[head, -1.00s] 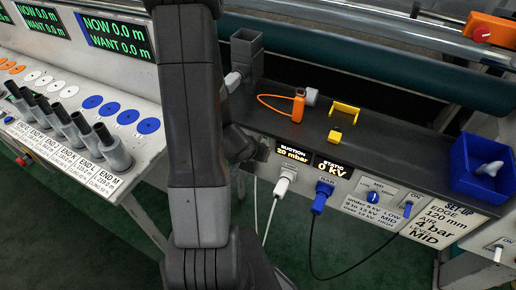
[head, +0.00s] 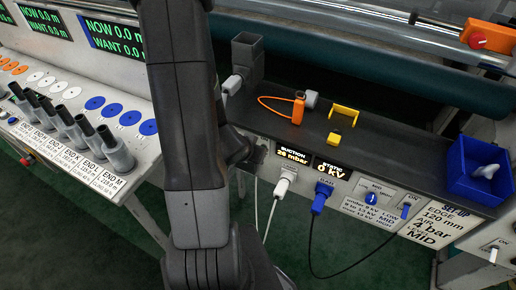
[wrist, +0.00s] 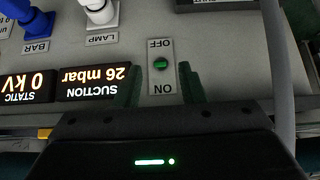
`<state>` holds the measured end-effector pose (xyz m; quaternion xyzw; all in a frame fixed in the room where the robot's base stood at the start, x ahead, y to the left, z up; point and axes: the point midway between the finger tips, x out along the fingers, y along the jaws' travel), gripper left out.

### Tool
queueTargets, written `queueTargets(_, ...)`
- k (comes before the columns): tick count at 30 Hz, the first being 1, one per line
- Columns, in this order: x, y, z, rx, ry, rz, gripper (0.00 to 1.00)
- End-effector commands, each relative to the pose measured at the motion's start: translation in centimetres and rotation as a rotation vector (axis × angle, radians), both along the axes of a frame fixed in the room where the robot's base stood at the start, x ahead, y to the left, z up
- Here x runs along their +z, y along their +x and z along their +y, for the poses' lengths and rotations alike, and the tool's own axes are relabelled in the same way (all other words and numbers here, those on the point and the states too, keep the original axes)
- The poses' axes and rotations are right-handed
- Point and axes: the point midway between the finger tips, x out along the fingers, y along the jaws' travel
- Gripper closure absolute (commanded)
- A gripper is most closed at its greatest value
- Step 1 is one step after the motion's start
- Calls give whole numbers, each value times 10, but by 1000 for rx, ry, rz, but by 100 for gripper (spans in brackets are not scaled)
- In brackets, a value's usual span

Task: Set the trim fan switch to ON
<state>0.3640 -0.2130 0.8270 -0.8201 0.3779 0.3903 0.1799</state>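A switch (wrist: 161,64) with a green round centre sits on a pale plate marked OFF and ON in the wrist view. The panel appears upside down there, with ON nearer my gripper. No trim fan name is readable on it, and I cannot tell which way its lever points. My gripper (wrist: 160,73) is open, with one dark green finger on each side of the plate and nothing held between them. I cannot tell whether a finger touches the switch. In the head view my arm hides the switch and my gripper. The suction display (head: 293,153) reads 26 mbar.
Beside the switch are the static display (wrist: 27,86) at 0 kV, a white lamp plug (wrist: 101,12) and a blue bar plug (wrist: 38,22). A grey cable (wrist: 279,70) runs close on the right. A blue bin (head: 480,180) stands at the bench's right end.

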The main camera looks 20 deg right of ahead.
Motion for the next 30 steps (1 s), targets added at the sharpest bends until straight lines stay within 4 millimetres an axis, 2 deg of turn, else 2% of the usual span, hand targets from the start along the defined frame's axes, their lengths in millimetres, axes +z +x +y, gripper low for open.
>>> queueTargets(1,18,-5,7,1,-1,-2,64)
queueTargets(3,31,-12,15,1,-1,-2,64)
queueTargets(10,61,-29,35,1,-1,-1,64)
queueTargets(16,70,-36,43,0,0,0,64)
queueTargets(30,70,-37,43,-1,0,0,64)
